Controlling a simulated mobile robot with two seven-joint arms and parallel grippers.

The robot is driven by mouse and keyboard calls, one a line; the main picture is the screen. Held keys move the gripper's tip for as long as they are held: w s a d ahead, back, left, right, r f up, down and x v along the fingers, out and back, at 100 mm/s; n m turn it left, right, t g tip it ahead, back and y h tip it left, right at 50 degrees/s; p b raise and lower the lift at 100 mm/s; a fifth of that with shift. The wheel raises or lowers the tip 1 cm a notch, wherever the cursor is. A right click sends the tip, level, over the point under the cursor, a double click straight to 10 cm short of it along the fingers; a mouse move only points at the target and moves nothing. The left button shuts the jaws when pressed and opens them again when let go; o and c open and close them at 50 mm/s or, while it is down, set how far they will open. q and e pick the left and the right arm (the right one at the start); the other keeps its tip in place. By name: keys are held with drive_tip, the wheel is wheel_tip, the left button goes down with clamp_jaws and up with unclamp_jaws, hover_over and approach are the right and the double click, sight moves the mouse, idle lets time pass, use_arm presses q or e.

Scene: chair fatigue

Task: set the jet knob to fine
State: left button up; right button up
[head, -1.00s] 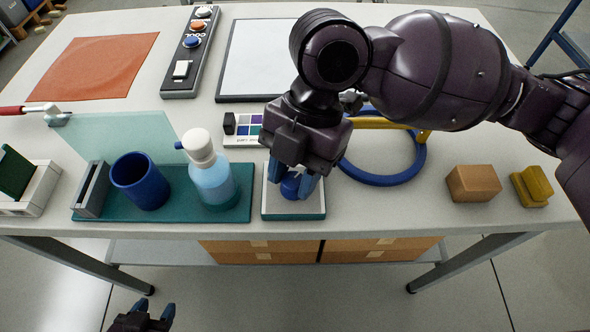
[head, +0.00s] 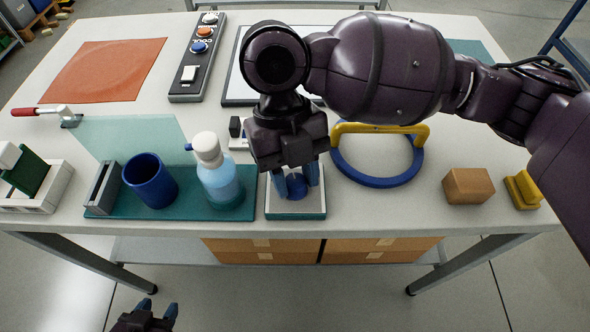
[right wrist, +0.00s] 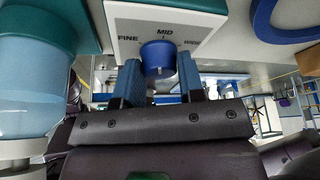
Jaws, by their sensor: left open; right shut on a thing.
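The jet knob (right wrist: 158,58) is a blue round knob on a white panel (right wrist: 120,25) marked FINE at left, MID in the middle and a partly cut-off WIDE at right. It also shows in the head view (head: 296,187), on the white and green box (head: 297,210) at the table's front edge. My right gripper (head: 296,182) reaches down over the box and is shut on the knob, one blue finger on each side. My left gripper (head: 155,312) is open and empty, below the table's front edge.
Close left of the box stand a spray bottle (head: 217,170) and a blue cup (head: 150,181) on a green tray. A blue ring with a yellow handle (head: 375,128) lies right of it. A brown block (head: 468,186) and a yellow piece are farther right.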

drive_tip(key=n+h, duration=0.1)
drive_tip(key=n, duration=0.2)
drive_tip(key=shift+t, duration=0.3)
drive_tip(key=n+h, duration=0.1)
drive_tip(key=n, duration=0.2)
drive_tip(key=shift+s+t, duration=0.1)
drive_tip(key=shift+t, duration=0.3)
drive_tip(key=shift+a+n+t, duration=0.1)
drive_tip(key=shift+n+t, duration=0.3)
drive_tip(key=shift+n, duration=1.3)
drive_tip(key=o, duration=0.9)
